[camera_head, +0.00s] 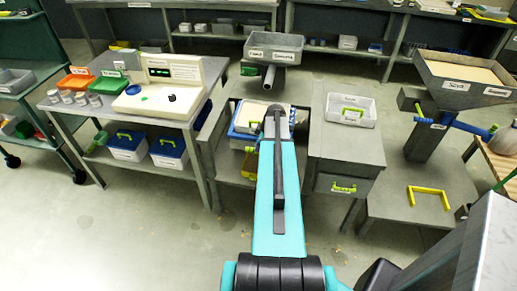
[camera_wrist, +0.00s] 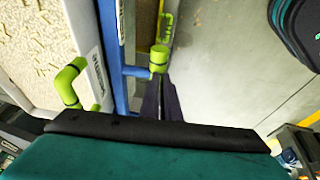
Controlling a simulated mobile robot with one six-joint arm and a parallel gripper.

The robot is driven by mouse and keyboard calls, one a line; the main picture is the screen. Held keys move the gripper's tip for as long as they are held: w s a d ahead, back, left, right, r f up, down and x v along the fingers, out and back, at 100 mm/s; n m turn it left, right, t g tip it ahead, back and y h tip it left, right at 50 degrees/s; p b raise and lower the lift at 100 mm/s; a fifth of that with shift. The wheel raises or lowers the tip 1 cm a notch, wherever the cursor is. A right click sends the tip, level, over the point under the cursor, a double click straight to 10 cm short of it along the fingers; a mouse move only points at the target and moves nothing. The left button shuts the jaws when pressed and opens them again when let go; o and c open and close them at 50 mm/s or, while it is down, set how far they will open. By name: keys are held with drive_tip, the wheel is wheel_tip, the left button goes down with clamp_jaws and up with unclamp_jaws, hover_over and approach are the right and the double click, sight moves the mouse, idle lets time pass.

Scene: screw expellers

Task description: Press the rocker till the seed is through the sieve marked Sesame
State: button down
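In the wrist view, a sieve (camera_wrist: 30,50) with a pale, grainy bed fills the left side. It has a green handle (camera_wrist: 72,82) and a label on its edge that I cannot read for sure. A blue bar with a green-capped end (camera_wrist: 159,58) sticks out beside it. My gripper (camera_wrist: 163,84) has its dark fingers close together, tips just at the green cap; contact is unclear. In the head view, my gripper (camera_head: 276,112) is over the blue-framed sieve unit (camera_head: 240,128), and my arm hides much of it. How much seed is left cannot be told.
A bench with a console (camera_head: 165,85) and coloured trays stands left. A grey cabinet (camera_head: 345,150) with a white tray (camera_head: 351,110) stands close on the right. A grey hopper (camera_head: 274,48) is behind; a labelled seed tray (camera_head: 465,80) is far right. Floor is clear at front left.

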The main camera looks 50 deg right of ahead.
drive_tip(key=shift+s+f, duration=0.4)
drive_tip(key=shift+f, duration=0.35)
drive_tip(key=shift+r, duration=0.2)
drive_tip(key=w+a+b+v, duration=0.1)
drive_tip(key=v, duration=1.3)
drive_tip(key=shift+w+r, duration=0.25)
drive_tip(key=shift+r, duration=0.3)
drive_tip(key=shift+a, duration=0.15)
